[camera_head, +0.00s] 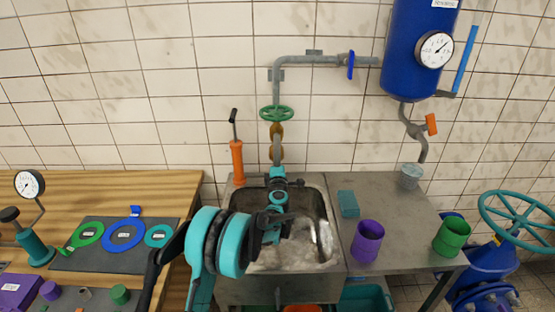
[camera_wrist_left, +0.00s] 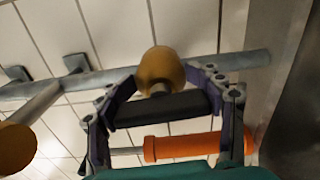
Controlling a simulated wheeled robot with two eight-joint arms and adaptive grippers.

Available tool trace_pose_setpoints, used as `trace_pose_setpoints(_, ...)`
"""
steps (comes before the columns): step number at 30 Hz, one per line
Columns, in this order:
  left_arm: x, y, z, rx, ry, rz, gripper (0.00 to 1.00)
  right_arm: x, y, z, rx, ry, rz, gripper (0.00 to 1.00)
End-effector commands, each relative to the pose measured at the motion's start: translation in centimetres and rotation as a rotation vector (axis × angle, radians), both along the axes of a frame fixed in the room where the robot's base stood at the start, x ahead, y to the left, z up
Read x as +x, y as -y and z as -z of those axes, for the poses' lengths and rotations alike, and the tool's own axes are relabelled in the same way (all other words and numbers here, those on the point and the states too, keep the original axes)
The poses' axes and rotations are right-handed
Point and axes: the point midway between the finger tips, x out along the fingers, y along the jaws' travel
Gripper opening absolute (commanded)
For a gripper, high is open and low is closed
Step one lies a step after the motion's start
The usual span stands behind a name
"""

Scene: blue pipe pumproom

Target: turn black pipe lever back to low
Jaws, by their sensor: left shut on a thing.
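The black pipe lever (camera_wrist_left: 160,110) shows in the left wrist view as a dark bar between the two fingers, just in front of a brass-coloured fitting (camera_wrist_left: 158,66). My left gripper (camera_wrist_left: 162,98) is shut on this lever. In the head view my left gripper (camera_head: 278,180) is above the back of the sink, at the lower end of the grey wall pipe (camera_head: 277,93). There the gripper and wrist hide most of the lever, and its exact angle cannot be told. My right gripper is not in view.
A green valve wheel (camera_head: 276,113) sits on the pipe above my gripper. An orange hand pump (camera_head: 237,160) stands close on the left. The metal sink (camera_head: 328,266) lies below. A purple cup (camera_head: 367,240) and a teal block (camera_head: 348,204) stand on the right counter.

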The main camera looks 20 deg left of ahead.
Motion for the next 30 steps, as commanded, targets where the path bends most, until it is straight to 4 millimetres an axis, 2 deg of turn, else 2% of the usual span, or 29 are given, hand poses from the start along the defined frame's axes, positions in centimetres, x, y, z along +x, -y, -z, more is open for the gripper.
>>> trace_pose_setpoints(17, 0.03, -0.05, -0.01, 0.036, -0.01, -0.001, 0.36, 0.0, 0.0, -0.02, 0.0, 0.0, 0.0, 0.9)
trace_pose_setpoints(18, 0.03, -0.05, -0.02, 0.036, -0.01, -0.001, 0.67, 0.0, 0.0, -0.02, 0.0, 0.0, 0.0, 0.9)
trace_pose_setpoints(21, 0.03, -0.05, -0.01, 0.036, -0.01, -0.001, 0.9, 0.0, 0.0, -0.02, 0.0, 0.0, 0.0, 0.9)
trace_pose_setpoints(30, -0.03, 0.0, 0.01, 0.035, -0.01, 0.0, 0.9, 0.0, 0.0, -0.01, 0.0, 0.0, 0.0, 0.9)
